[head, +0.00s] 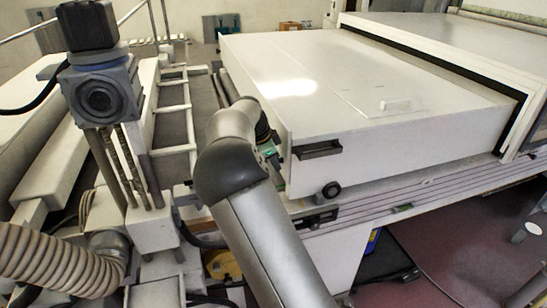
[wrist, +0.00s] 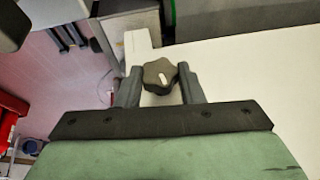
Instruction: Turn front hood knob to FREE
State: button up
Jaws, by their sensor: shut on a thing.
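In the wrist view my gripper (wrist: 159,70) has its two grey fingers on either side of a dark lobed knob (wrist: 155,82), shut on it. The knob carries a short white mark, tilted slightly from the picture's vertical. No lettering can be read. In the head view the white hood (head: 370,85) stands on the rail frame. My arm reaches to the hood's left end, where my gripper's fingers and the held knob are hidden behind the arm. A round black knob (head: 331,189) shows low on the hood's near side, apart from my arm.
A black handle (head: 318,149) sticks out of the hood's near side. A blue-grey motor unit (head: 100,92) on a column and a ribbed hose (head: 60,262) stand left of my arm. A ladder-like frame (head: 172,115) lies between. Open reddish floor (head: 450,230) is at the right.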

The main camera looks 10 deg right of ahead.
jog(key=shift+d+r+g+p, duration=0.1)
jog(key=shift+r+g+p, duration=0.35)
jog(key=shift+p, duration=0.7)
jog(key=shift+w+f+n+g+p, duration=0.25)
jog(key=shift+g+p, duration=0.5)
jog(key=shift+p, duration=0.45)
jog(key=shift+w+f+g, duration=0.1)
jog(key=shift+f+g, duration=0.1)
jog(key=shift+g, duration=0.6)
jog(key=shift+n+g+h, duration=0.3)
jog(key=shift+n+g, duration=0.05)
jog(key=shift+g, duration=0.65)
jog(key=shift+w+g, duration=0.1)
jog(key=shift+g, duration=0.2)
jog(key=o, duration=1)
jog(key=shift+a, duration=0.2)
